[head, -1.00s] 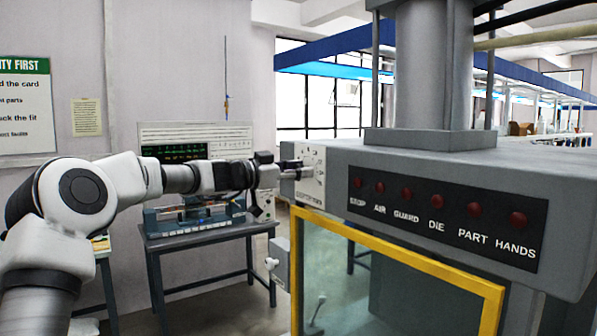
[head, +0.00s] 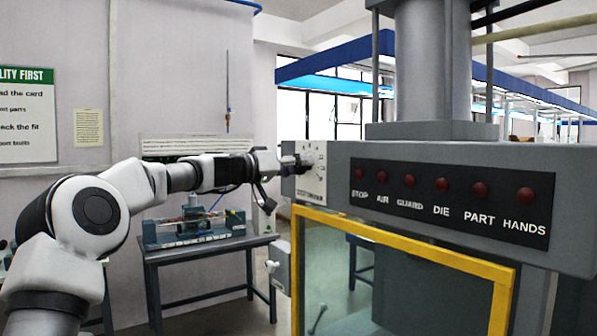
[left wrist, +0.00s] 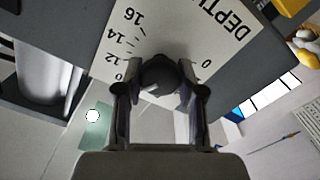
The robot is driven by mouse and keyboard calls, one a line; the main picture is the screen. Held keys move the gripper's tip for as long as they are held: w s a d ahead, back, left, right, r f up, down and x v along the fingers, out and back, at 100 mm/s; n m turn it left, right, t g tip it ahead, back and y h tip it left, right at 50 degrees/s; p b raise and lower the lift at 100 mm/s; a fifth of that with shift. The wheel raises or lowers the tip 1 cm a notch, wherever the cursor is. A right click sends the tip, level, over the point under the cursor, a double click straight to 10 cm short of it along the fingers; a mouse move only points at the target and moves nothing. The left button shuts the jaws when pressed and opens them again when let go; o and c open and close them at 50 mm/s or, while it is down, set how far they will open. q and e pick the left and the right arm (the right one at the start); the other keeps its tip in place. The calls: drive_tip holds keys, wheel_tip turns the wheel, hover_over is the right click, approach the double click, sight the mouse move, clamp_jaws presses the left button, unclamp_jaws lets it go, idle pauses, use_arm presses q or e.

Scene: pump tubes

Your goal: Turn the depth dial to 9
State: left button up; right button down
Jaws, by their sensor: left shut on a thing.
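The depth dial is a dark round knob (left wrist: 160,76) on a pale plate (head: 316,190) at the left end of the grey press head. In the left wrist view the plate (left wrist: 200,28) reads "DEPTH", tilted, with 16, 14, 12 and a 0 visible around the knob. The knob's pointer is hard to make out, so I cannot tell its setting. My left gripper (head: 285,168) reaches the plate from the left. In the left wrist view its fingers (left wrist: 160,98) are shut on the knob, one on each side. My right gripper is not in view.
A black panel (head: 450,200) with several red lamps sits right of the dial. A yellow-framed guard (head: 400,250) hangs below the press head. A grey table (head: 205,243) with a blue-grey fixture (head: 195,229) stands behind my left arm.

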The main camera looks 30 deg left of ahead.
use_arm(q)
drive_tip(key=shift+d+f+n, duration=0.1)
drive_tip(key=shift+f+n, duration=0.1)
drive_tip(key=shift+n, duration=0.45)
drive_tip(key=shift+f+n, duration=0.15)
drive_tip(key=shift+n, duration=0.5)
drive_tip(key=o, duration=0.9)
drive_tip(key=shift+o, duration=1.2)
drive_tip(key=shift+w+r, duration=0.15)
drive_tip(key=v, duration=0.7)
